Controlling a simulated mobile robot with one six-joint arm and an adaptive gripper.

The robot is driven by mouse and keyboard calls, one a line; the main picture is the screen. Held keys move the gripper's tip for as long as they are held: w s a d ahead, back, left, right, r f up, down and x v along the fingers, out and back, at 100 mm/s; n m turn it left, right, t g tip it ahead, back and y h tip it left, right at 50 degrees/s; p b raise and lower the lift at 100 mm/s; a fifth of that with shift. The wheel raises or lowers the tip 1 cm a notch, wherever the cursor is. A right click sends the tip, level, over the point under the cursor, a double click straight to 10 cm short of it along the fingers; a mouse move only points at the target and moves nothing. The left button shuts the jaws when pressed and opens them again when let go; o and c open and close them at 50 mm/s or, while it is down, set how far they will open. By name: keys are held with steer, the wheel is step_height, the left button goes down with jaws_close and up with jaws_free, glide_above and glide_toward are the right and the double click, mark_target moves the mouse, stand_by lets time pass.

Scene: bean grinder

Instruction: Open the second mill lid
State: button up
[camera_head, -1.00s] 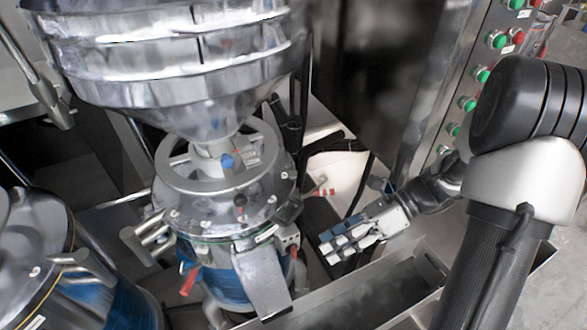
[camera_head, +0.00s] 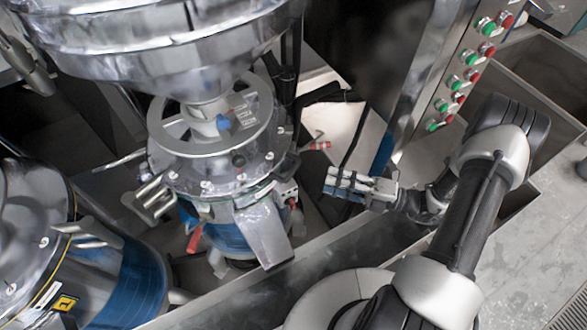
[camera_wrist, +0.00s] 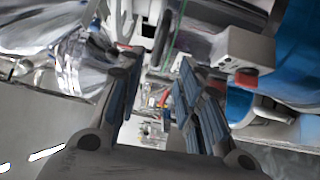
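A steel mill with a round flanged lid (camera_head: 184,172) stands left of centre in the head view, under a large hopper, with a blue drum body (camera_head: 222,236) below. The lid lies flat on the drum, with clamps and red-tipped handles round its rim. Another mill (camera_head: 40,230) with a blue body stands at lower left, partly cut off. I cannot tell which is the second one. My gripper (camera_head: 338,184) is right of the central mill, apart from it, pointing left. The wrist view shows its two fingers (camera_wrist: 152,95) open with nothing held between them.
The large steel hopper (camera_head: 150,50) hangs above the central mill. A control panel (camera_head: 462,75) with green and red buttons stands at upper right. A steel trough edge (camera_head: 250,298) runs diagonally in front of the mill. Grey floor (camera_head: 520,240) is clear at lower right.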

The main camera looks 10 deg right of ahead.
mark_target(293, 169)
steer(key=x, duration=1.2)
steer(key=shift+b, duration=0.3)
steer(key=shift+c, duration=0.2)
jaws_close()
